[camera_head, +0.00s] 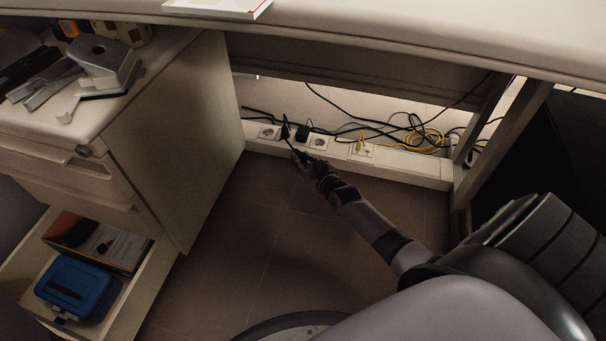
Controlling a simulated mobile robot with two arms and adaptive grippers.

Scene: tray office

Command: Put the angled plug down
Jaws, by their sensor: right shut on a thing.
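My right gripper (293,149) reaches down under the desk, close in front of the socket strip (401,164). It is shut on a small black piece that looks like the angled plug (285,130), which shows in front of the strip just beyond the fingertips. The plug is small and dark, so its exact shape, and whether it touches the strip, cannot be told. My left gripper is not in view.
A black adapter (303,132) sits on the strip beside sockets. Black cables and a coiled yellow cable (425,139) lie behind. A drawer cabinet (175,130) stands left, its open bottom drawer holding a blue box (75,288). The floor (240,225) between is clear.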

